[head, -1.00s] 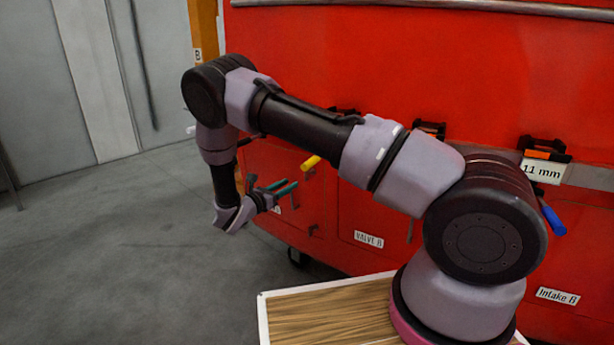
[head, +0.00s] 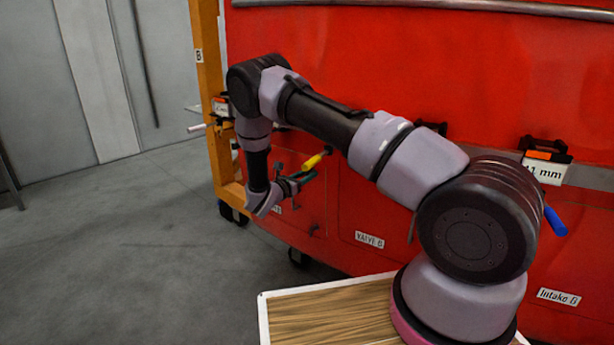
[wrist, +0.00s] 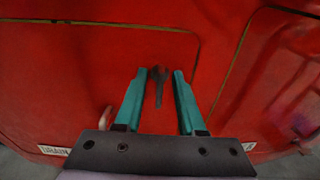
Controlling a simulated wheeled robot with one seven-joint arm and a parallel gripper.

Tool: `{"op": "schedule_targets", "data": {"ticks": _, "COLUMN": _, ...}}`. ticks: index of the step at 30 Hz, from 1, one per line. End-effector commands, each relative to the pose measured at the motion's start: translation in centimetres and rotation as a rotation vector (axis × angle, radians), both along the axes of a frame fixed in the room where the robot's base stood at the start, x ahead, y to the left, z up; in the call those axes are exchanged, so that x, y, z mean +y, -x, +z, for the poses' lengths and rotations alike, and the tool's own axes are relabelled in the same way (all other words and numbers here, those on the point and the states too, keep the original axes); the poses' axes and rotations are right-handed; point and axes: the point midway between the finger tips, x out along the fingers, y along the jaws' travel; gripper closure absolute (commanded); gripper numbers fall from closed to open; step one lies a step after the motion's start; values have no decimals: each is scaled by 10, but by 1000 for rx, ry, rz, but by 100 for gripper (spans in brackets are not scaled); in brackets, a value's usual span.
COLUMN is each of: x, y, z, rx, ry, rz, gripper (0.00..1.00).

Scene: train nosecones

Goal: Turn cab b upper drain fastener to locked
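In the wrist view a small dark fastener (wrist: 158,82) on the red panel shows between the tips of my two teal fingers, its handle pointing roughly down. My gripper (wrist: 157,72) is open, with a finger on either side of it. I cannot tell whether the fingers touch it. In the head view my gripper (head: 300,180) is close to the red panel, just below a yellow handle (head: 316,160). A second, pinkish handle (wrist: 105,118) sits lower left in the wrist view, near a label reading DRAIN (wrist: 55,150).
The red cab side (head: 400,60) fills the right. Labels VALVE B (head: 369,240) and Intake B (head: 558,296) are on it. A blue handle (head: 555,221) sticks out at the right. An orange post (head: 207,90) stands at left. Grey floor (head: 110,250) is open at left.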

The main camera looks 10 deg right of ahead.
Motion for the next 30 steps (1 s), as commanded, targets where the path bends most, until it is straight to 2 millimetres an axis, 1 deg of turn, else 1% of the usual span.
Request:
{"op": "schedule_targets", "data": {"ticks": 1, "x": 0, "y": 0, "z": 0, "rx": 0, "ry": 0, "rz": 0, "gripper": 61}}
{"op": "schedule_targets", "data": {"ticks": 2, "x": 0, "y": 0, "z": 0, "rx": 0, "ry": 0, "rz": 0, "gripper": 65}}
{"op": "schedule_targets", "data": {"ticks": 3, "x": 0, "y": 0, "z": 0, "rx": 0, "ry": 0, "rz": 0, "gripper": 80}}
{"op": "schedule_targets", "data": {"ticks": 4, "x": 0, "y": 0, "z": 0, "rx": 0, "ry": 0, "rz": 0, "gripper": 92}}
{"op": "schedule_targets", "data": {"ticks": 5, "x": 0, "y": 0, "z": 0, "rx": 0, "ry": 0, "rz": 0, "gripper": 100}}
{"op": "schedule_targets", "data": {"ticks": 13, "x": 0, "y": 0, "z": 0, "rx": -4, "ry": -3, "rz": 0, "gripper": 100}}
{"op": "schedule_targets", "data": {"ticks": 19, "x": 0, "y": 0, "z": 0, "rx": -41, "ry": -35, "rz": 0, "gripper": 100}}
{"op": "schedule_targets", "data": {"ticks": 26, "x": 1, "y": 1, "z": 1, "rx": -153, "ry": -129, "rz": 2, "gripper": 100}}
{"op": "schedule_targets", "data": {"ticks": 30, "x": 0, "y": 1, "z": 1, "rx": -250, "ry": -211, "rz": 2, "gripper": 100}}
